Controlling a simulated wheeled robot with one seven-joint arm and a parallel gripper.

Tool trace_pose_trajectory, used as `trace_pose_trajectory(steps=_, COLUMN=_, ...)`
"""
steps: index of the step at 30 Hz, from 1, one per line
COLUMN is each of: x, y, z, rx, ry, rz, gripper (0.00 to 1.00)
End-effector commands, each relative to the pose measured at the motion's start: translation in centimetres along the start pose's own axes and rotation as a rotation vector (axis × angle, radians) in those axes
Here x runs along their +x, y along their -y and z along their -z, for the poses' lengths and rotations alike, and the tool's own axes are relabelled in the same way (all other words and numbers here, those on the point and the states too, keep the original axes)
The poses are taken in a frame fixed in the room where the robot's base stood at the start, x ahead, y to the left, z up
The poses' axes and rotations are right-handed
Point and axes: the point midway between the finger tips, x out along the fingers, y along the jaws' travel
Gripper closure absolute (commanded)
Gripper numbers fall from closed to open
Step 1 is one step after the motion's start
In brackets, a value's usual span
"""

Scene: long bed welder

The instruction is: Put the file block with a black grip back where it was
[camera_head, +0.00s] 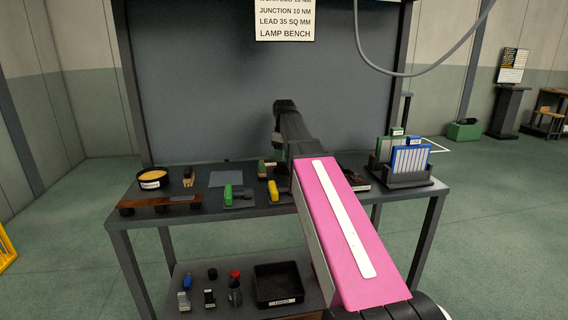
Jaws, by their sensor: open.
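My gripper (277,157) is small and dark at the end of my arm, low over the back middle of the bench. It is open; its fingertips are hard to make out. A block with a green grip (228,192) and one with a yellow grip (273,190) rest on the bench in front of it. A small green-and-tan piece (262,169) stands just left of the gripper. I cannot make out a file block with a black grip; my pink arm link covers part of the bench. I see nothing held.
The bench (300,224) also bears a round tin (153,180), a brush-like piece (189,177), a flat grey sheet (225,178), a wooden rail (160,203) and a file rack (404,178). The lower shelf holds several small bottles and a black tray (279,285).

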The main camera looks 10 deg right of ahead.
Motion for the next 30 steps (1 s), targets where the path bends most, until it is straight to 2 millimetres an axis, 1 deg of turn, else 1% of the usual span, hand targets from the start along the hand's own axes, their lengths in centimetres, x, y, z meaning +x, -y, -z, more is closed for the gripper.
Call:
trace_pose_trajectory(steps=1, x=-1.1, y=-0.1, z=0.1, rx=0.000, ry=-0.001, rz=-0.001, gripper=0.47)
trace_pose_trajectory(steps=6, x=-4.0, y=-0.1, z=0.1, rx=0.000, ry=-0.001, rz=-0.001, gripper=0.47)
trace_pose_trajectory(steps=9, x=-5.5, y=-0.1, z=0.1, rx=0.000, ry=-0.001, rz=-0.001, gripper=0.47)
trace_pose_trajectory(steps=12, x=-6.5, y=-0.1, z=0.1, rx=0.000, ry=0.000, rz=0.000, gripper=0.47)
trace_pose_trajectory(steps=18, x=-7.6, y=0.0, z=0.0, rx=0.000, ry=0.000, rz=0.000, gripper=0.47)
trace_pose_trajectory(steps=30, x=-7.6, y=0.0, z=0.0, rx=0.000, ry=0.000, rz=0.000, gripper=0.47)
